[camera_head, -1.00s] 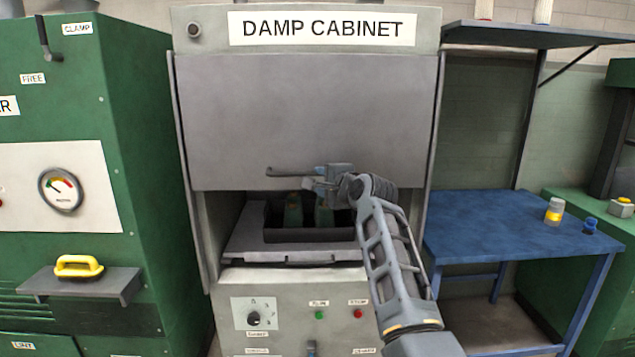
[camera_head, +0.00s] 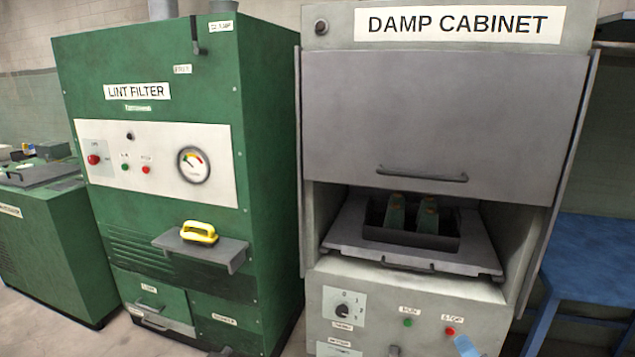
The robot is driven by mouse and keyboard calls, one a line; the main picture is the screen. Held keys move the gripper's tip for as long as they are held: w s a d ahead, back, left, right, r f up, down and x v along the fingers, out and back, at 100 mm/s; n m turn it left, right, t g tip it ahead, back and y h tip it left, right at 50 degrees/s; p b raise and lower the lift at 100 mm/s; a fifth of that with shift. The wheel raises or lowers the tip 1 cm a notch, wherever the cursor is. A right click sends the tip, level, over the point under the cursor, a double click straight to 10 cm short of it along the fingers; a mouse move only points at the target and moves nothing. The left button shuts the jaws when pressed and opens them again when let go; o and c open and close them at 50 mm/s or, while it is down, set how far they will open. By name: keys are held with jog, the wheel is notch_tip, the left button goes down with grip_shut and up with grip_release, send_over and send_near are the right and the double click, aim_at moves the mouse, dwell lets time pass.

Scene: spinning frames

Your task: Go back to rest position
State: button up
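My gripper is out of view in the head view. Only a small pale blue-grey piece (camera_head: 467,346), probably part of my arm, shows at the bottom edge below the damp cabinet's red button. The damp cabinet (camera_head: 445,130) stands at the right with its grey door (camera_head: 440,115) partly raised. The door's handle (camera_head: 422,174) is free, with nothing touching it. Inside the opening, a dark tray (camera_head: 410,236) holds green bobbin-like things (camera_head: 396,212) on a grey shelf (camera_head: 345,235).
A blue table (camera_head: 595,260) is at the right. A lower green machine (camera_head: 45,245) stands far left. Floor shows at the lower left.

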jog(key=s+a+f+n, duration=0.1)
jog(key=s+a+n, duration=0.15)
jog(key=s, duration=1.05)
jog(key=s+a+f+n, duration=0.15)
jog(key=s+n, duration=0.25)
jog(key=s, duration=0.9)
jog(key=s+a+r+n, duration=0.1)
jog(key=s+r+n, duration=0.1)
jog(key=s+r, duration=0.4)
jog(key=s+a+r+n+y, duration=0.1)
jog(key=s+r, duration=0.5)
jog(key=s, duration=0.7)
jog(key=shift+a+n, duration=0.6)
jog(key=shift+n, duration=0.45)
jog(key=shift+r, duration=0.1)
